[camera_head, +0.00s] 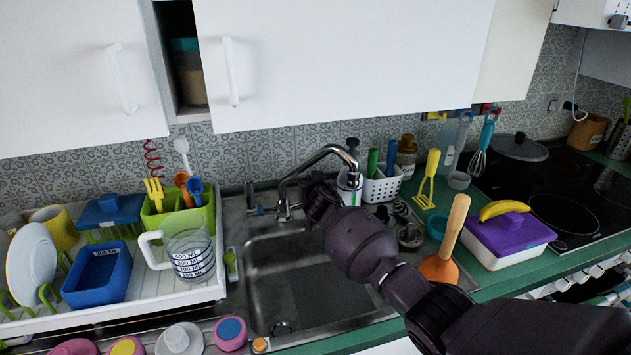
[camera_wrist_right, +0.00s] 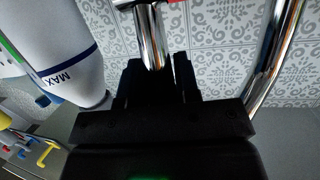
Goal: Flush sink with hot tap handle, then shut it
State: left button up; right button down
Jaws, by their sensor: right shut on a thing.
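The chrome tap (camera_head: 283,208) stands at the back of the steel sink (camera_head: 262,290), its spout (camera_head: 322,153) arching to the right. A blue-marked handle (camera_head: 250,197) shows on its left side. My right gripper (camera_head: 310,192) reaches in from the lower right and hides the tap's right side. In the right wrist view, my right gripper (camera_wrist_right: 156,82) is shut on a chrome hot tap handle (camera_wrist_right: 154,38), with a bit of red above it. I see no water running, but my arm hides part of the area under the spout. My left gripper is out of view.
A white bottle (camera_wrist_right: 50,50) marked MAX is close left of the gripper in the wrist view. A white basket (camera_head: 381,187) stands behind my arm. A plunger (camera_head: 440,268) is at the sink's right. A measuring jug (camera_head: 190,254) and dish rack (camera_head: 150,290) are left.

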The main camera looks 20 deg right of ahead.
jog(key=c, duration=0.8)
grip_release()
jog(key=shift+c, duration=0.2)
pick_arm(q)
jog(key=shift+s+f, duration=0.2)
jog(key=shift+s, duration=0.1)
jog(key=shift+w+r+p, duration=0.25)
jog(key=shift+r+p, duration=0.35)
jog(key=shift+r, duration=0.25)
pick_arm(e)
jog(key=v, duration=1)
jog(key=shift+s+r, duration=0.2)
jog(key=shift+s, duration=0.2)
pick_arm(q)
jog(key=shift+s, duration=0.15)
